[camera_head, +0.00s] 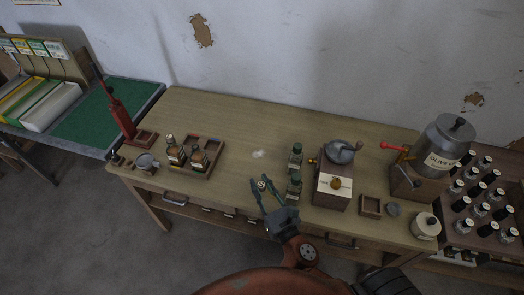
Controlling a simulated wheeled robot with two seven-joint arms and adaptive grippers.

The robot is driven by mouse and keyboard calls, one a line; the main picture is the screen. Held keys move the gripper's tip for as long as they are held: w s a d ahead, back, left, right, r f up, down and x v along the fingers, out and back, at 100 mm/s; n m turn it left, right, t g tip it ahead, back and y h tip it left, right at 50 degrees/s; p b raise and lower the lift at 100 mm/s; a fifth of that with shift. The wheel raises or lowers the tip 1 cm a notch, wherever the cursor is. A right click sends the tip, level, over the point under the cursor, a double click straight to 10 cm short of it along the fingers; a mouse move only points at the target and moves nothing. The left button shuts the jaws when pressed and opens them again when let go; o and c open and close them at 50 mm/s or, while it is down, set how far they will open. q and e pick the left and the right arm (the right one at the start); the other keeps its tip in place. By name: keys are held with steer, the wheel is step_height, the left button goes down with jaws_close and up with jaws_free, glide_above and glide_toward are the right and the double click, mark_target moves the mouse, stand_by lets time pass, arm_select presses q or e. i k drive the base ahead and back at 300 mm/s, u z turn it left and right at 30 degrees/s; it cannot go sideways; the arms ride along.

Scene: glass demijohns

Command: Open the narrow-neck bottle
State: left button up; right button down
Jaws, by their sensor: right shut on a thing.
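My right gripper (263,182) reaches in from the bottom over the front of the wooden table. Its green fingers stand some way apart, around a small round pale thing (262,185) that looks like a cap or stopper. Two small dark-green bottles stand just to its right, a near one (294,185) and a far one (296,156). I cannot tell which is the narrow-neck bottle. My left gripper is not in view.
A wooden grinder (333,187) stands right of the green bottles. Farther right are a metal canister (447,143), a small empty wooden box (371,206) and a white jar (425,226). A red press (121,120) stands left. The table's middle back is mostly clear.

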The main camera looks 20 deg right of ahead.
mark_target(199, 158)
steer(key=u, duration=1.55)
steer(key=i, duration=1.55)
steer(key=z, duration=2.45)
